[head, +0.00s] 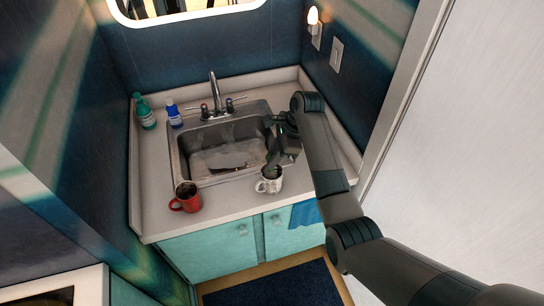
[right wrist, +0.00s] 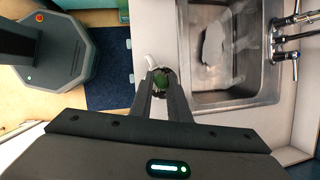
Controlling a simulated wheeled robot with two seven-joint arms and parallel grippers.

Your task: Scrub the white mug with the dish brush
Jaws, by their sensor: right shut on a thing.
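The white mug (head: 269,187) stands upright on the counter at the sink's front right corner. In the right wrist view its pale handle (right wrist: 151,62) shows just beyond my fingertips; the rest is mostly hidden. My right gripper (head: 275,155) is above the mug, shut on the dish brush, whose dark green part (right wrist: 160,81) shows between the fingers. In the head view the brush reaches down to the mug's mouth; how deep its end sits inside I cannot tell. My left gripper is not in view.
A red mug (head: 186,197) stands left on the counter. The sink (head: 177,163) holds a dark, thin item (head: 228,168). Green (head: 145,113) and blue (head: 174,114) bottles stand back left. The faucet (head: 214,92) rises behind the sink. A blue cloth (head: 304,214) hangs at the front.

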